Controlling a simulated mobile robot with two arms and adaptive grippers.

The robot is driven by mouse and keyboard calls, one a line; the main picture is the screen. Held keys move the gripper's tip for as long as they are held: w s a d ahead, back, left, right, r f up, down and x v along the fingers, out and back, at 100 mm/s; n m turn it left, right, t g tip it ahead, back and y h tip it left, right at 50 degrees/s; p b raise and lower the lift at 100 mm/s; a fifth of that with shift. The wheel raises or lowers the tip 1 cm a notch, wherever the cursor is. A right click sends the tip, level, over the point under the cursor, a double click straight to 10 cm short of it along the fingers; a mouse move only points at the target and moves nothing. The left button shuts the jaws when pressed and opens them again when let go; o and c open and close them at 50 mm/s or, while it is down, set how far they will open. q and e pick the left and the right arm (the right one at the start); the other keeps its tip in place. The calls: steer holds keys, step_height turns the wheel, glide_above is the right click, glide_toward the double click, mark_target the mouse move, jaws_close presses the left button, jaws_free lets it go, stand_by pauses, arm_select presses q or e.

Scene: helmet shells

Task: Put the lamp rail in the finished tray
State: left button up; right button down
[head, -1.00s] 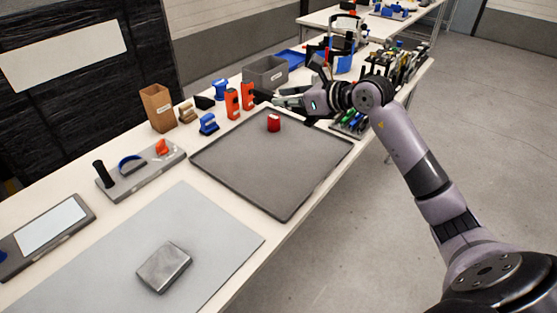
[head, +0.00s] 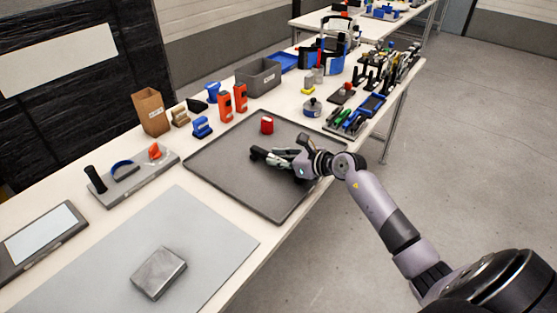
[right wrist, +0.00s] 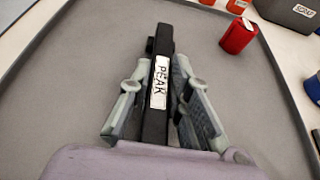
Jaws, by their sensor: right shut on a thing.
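The lamp rail, a short black bar with a white label reading "PEAK" (right wrist: 161,110), lies between the fingers of my right gripper (right wrist: 160,95). In the head view, its dark end (head: 257,153) sticks out to the left of my right gripper (head: 276,157). The gripper is shut on it, over the large grey tray (head: 225,183), which I take for the finished tray. The tray floor also shows in the right wrist view (right wrist: 70,100). I cannot tell whether the rail touches the tray floor. My left gripper is not in view.
A red block (head: 267,125) stands in the tray near its back edge. Orange holders (head: 225,106), blue pieces (head: 202,127) and a grey bin (head: 258,76) stand behind. A silver block (head: 159,272) lies on the grey mat (head: 205,230). Racked tools (head: 352,116) stand at the right.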

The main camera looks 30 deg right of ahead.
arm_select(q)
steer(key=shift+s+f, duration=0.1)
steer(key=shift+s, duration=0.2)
arm_select(e)
steer(key=shift+f, duration=0.15)
steer(key=c, duration=1.5)
jaws_free()
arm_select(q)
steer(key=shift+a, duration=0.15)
arm_select(e)
steer(key=shift+s+d, duration=0.1)
steer(key=shift+s, duration=0.05)
arm_select(q)
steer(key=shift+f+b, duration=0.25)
steer(key=shift+b, duration=0.05)
arm_select(e)
steer(key=v, duration=1.1)
steer(key=shift+s+d+r, duration=0.1)
steer(key=shift+s+r, duration=0.15)
steer(key=shift+s, duration=0.05)
